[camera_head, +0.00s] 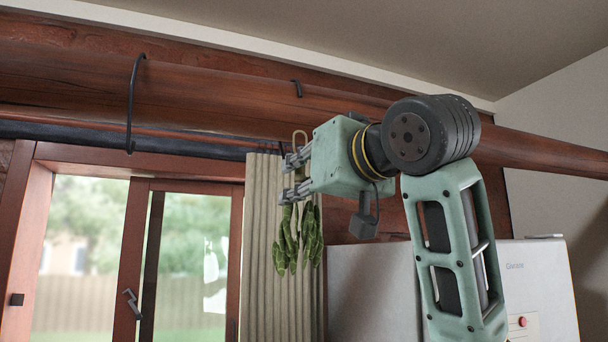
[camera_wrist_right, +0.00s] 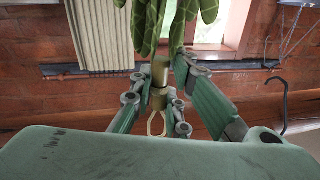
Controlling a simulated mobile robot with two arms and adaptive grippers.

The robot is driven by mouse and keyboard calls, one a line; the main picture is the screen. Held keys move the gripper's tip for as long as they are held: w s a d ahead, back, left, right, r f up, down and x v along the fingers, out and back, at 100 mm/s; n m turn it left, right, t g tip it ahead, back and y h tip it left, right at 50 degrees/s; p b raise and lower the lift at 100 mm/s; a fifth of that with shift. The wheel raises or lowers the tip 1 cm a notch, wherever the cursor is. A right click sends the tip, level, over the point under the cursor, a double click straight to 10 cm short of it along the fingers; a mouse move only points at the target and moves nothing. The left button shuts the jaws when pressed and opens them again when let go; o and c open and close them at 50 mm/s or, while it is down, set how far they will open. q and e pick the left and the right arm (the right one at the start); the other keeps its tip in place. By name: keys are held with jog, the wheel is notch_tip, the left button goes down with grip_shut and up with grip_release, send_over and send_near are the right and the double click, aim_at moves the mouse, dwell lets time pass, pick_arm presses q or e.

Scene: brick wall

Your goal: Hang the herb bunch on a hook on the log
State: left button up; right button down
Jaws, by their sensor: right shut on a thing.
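The herb bunch (camera_head: 298,240) hangs leaves down from my right gripper (camera_head: 290,178), with its pale loop (camera_head: 299,136) sticking up above the fingers. In the right wrist view the fingers (camera_wrist_right: 157,98) close on the bunch's brown stem, with green leaves (camera_wrist_right: 160,22) at the top and the loop (camera_wrist_right: 157,124) at the bottom. The log (camera_head: 210,98) runs across the head view. One black hook (camera_head: 130,105) hangs over it at left. Another hook (camera_head: 297,88) shows only its top, above the loop; its lower part is not visible. My left gripper is not in view.
A ribbed curtain (camera_head: 262,230) hangs behind the herbs, beside a wood-framed window (camera_head: 185,250). A white appliance (camera_head: 540,275) stands at lower right. In the right wrist view a black hook (camera_wrist_right: 283,105) shows at right, apart from the fingers.

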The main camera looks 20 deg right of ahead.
jog(key=w+f, duration=0.3)
jog(key=w, duration=0.3)
jog(key=shift+w+a+f, duration=0.15)
jog(key=shift+w+f, duration=0.1)
jog(key=shift+w, duration=0.05)
dwell(0.6)
dwell(0.6)
jog(key=c, duration=1.6)
grip_release()
jog(key=v, duration=1.2)
